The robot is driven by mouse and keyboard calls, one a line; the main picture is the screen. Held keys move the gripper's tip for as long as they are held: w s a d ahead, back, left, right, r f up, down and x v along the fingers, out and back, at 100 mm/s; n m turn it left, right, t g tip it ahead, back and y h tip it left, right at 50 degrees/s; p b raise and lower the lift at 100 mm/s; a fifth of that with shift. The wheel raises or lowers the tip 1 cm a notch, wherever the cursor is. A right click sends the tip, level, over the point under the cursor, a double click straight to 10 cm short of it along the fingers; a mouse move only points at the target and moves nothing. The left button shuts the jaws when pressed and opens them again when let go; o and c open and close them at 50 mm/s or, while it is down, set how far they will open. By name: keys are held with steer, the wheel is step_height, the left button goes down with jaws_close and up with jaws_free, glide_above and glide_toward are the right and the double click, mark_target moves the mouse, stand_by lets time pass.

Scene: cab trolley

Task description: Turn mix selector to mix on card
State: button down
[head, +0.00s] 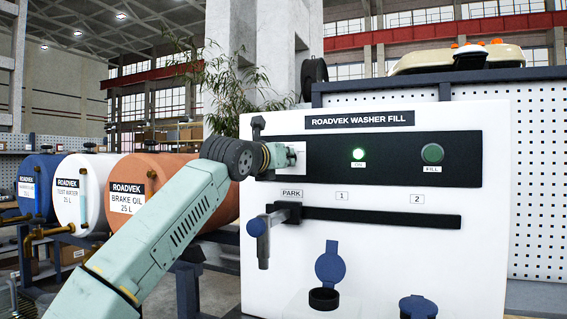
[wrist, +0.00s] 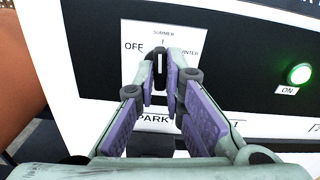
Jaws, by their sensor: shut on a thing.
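The mix selector (wrist: 158,64) is a small dark knob with a white line on a white label plate (wrist: 135,72). The plate reads OFF on the left, SUMMER at the top and WINTER on the right, partly covered. The white line looks upright, towards SUMMER. My gripper (wrist: 161,66) has its two fingers on either side of the knob, shut on it. In the head view my gripper (head: 284,156) is at the left end of the black panel and hides most of the plate (head: 298,150). I see no separate card.
The washer fill panel (head: 400,175) has a lit green ON lamp (head: 358,154) and a green FILL button (head: 432,153). Below runs a slot (head: 380,216) with a blue-grey nozzle (head: 262,240) at PARK. A brown brake oil barrel (head: 150,170) stands left, behind my arm.

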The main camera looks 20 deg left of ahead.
steer(key=m+p, duration=0.1)
steer(key=m, duration=1.2)
steer(key=shift+f, duration=0.1)
stand_by(0.3)
steer(key=c, duration=1.7)
jaws_free()
steer(key=s, duration=1.2)
steer(key=shift+a, duration=0.1)
